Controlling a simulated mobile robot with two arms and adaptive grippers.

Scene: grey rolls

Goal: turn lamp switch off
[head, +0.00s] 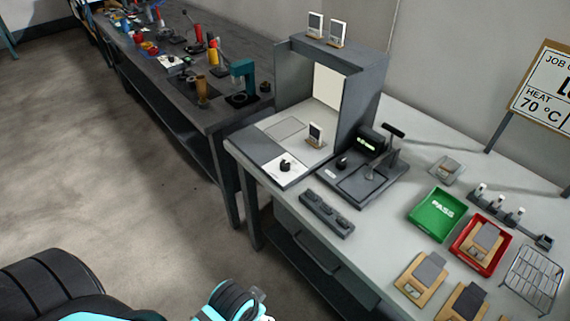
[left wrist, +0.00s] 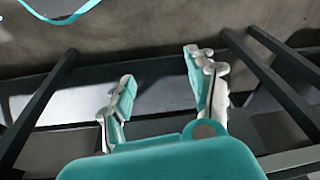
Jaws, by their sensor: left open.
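A lamp booth (head: 358,105) of grey panels stands on the light bench, open at the front with a pale panel inside. On its front left base is a white plate with a black rotary knob (head: 285,165), likely the lamp switch. Its exact setting is too small to read. My left arm shows at the bottom edge of the head view, low in front of the bench and well apart from the knob. In the left wrist view my left gripper (left wrist: 160,80) is open and empty, with floor and dark bench framework beyond it. My right gripper is not in view.
A small device with a display and another knob (head: 343,162) stands right of the booth. A dark block (head: 327,213) lies at the bench's front edge. Green (head: 436,214) and red (head: 498,264) trays and a wire rack (head: 533,280) are at right. Floor at left is clear.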

